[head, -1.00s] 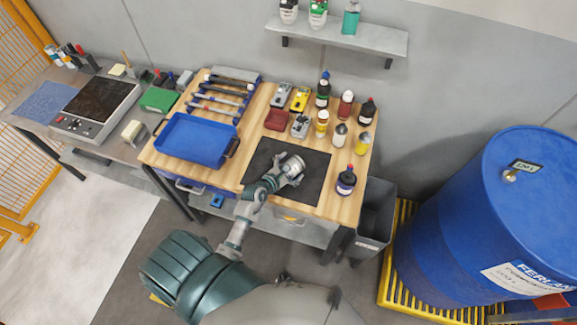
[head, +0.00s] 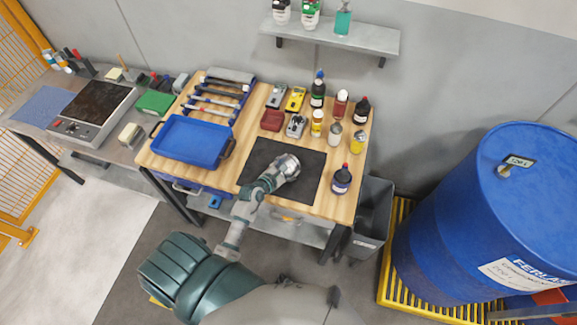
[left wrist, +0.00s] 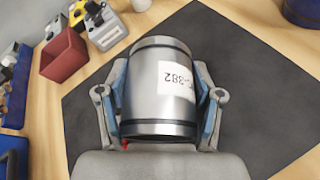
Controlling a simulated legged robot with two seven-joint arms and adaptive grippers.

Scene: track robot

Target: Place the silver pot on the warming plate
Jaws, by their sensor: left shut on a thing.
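The silver pot (head: 289,165) is a metal cylinder over the black mat in the head view. In the left wrist view the pot (left wrist: 150,75) fills the middle, with a white label on its side. My left gripper (head: 281,171) is shut on it, and in the wrist view the two fingers (left wrist: 158,100) press its sides. I cannot tell whether the pot touches the mat. The warming plate (head: 75,128) is a grey unit with a dark top and front controls on the left bench. Its top looks bare. My right gripper is not in view.
A blue tray (head: 190,140) lies on the wooden table between the mat (head: 312,165) and the left bench. Tools lie behind it. Bottles (head: 341,179) and small boxes (head: 271,120) stand behind and right of the mat. A small beige block (head: 130,135) sits right of the plate.

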